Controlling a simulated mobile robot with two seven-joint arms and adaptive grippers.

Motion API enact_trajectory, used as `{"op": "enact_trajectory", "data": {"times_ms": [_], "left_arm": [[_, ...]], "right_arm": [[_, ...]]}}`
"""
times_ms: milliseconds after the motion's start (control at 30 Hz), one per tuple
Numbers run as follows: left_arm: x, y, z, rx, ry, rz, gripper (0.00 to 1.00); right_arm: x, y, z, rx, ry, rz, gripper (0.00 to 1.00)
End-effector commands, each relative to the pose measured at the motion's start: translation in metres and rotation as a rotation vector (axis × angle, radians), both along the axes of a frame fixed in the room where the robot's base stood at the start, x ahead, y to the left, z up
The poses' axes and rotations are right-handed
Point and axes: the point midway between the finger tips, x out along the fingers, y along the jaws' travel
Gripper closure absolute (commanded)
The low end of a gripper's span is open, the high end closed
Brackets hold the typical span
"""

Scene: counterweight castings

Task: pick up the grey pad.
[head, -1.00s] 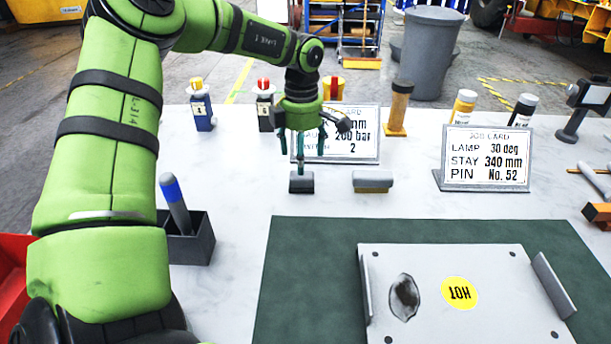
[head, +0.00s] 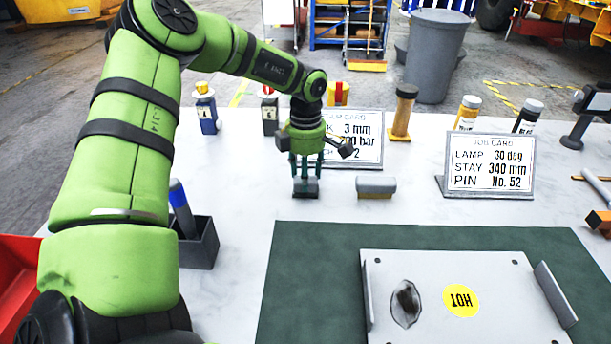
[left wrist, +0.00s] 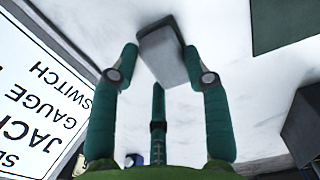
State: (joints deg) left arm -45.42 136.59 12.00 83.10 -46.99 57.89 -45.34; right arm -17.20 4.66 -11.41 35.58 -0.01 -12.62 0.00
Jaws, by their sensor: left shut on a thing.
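The grey pad (head: 306,193) is a small dark grey block on the white table, behind the green mat. My left gripper (head: 306,180) points down over it with its fingers closed around it. In the left wrist view the pad (left wrist: 164,54) sits between the fingertips of the gripper (left wrist: 163,72). The fingers partly hide the pad in the head view. I cannot tell any gap between pad and table. My right gripper is in neither view.
A grey block with a tan underside (head: 375,187) lies just right of the pad. A card stand (head: 357,137) stands close behind. A dark holder with a blue-tipped marker (head: 200,245) is at the left. A plate marked HOT (head: 440,320) lies on the green mat (head: 300,270).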

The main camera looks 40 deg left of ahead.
Motion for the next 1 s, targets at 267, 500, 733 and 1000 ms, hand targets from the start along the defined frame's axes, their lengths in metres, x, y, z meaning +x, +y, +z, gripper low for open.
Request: {"op": "enact_trajectory", "data": {"times_ms": [267,500,733,1000], "left_arm": [[0.001,0.000,0.028,0.001,-0.006,0.000,0.85],[0.001,0.000,0.076,0.001,-0.003,0.000,0.85],[0.000,0.000,0.099,0.000,0.000,0.000,0.85],[0.000,0.000,0.100,0.000,0.000,0.000,0.57]], "right_arm": [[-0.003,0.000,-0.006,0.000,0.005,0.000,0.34],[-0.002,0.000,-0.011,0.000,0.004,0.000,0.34],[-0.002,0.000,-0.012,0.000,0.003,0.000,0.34],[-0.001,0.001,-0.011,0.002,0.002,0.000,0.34]]}}
